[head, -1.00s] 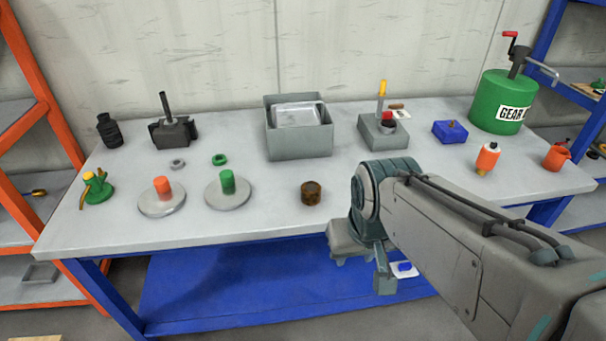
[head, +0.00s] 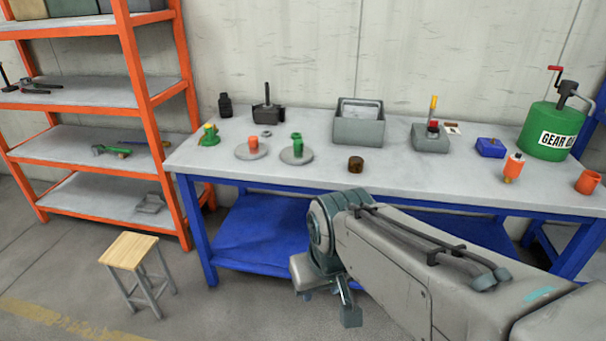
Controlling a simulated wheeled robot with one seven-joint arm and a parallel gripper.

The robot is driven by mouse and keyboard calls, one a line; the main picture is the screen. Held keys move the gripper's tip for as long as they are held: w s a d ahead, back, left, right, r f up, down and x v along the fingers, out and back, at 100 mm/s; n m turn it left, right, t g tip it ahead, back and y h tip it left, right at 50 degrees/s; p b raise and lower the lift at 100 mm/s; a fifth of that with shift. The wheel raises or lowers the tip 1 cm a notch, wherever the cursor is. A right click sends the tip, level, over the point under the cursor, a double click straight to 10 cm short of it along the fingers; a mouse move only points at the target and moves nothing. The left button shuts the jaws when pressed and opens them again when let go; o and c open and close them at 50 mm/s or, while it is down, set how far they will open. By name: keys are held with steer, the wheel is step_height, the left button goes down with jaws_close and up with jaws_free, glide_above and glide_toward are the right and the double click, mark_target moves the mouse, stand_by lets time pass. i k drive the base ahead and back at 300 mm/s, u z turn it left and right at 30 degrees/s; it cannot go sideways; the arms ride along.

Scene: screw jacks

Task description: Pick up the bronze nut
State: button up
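A short brown cylinder (head: 355,164), the only thing here that looks like the bronze nut, sits upright near the table's front edge, right of the green post. It stands free, with nothing touching it. My gripper is at the low end of my arm, in front of the table and below its top, well apart from the brown cylinder. My arm's links partly hide it, and its fingers are not clear enough to tell open from shut.
The grey table (head: 225,168) also holds an orange post (head: 253,146), a green post (head: 297,150) on round plates, a grey bin (head: 358,130) and a green gear oil drum (head: 549,130). A wooden-topped stool (head: 126,251) and orange shelves (head: 147,90) stand left.

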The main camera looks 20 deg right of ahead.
mark_target(355, 164)
steer(key=z, duration=1.1)
steer(key=i, duration=1.75)
steer(key=u, duration=0.75)
